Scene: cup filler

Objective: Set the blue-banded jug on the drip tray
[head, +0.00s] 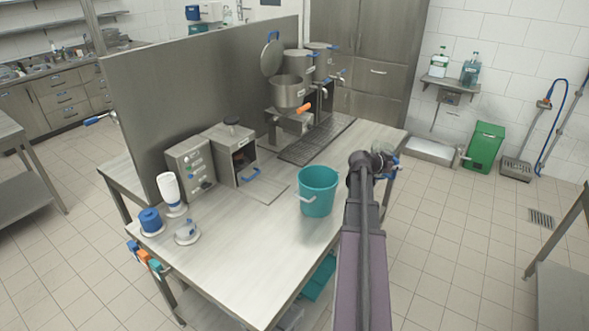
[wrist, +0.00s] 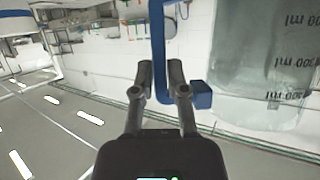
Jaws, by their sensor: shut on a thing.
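My gripper (wrist: 162,72) is shut on an upright blue handle (wrist: 181,115), which passes between its two fingers. Beside it on the right, a large clear jug (wrist: 260,60) with dark "ml" marks fills the wrist view's upper right. The handle looks to be the jug's, but the join and any blue band are not clear. In the head view my gripper (head: 386,163) is at the table's right end, with a little blue showing; my arm hides most of what it holds. A dark grated drip tray (head: 318,141) lies on the table below the tapped vessels, left of my gripper.
A teal bucket (head: 318,190) stands on the table between my arm and a steel box with an open door (head: 230,153). Steel vessels with taps (head: 290,90) stand behind the tray, before a tall steel partition (head: 140,110). The table front (head: 245,260) is largely bare.

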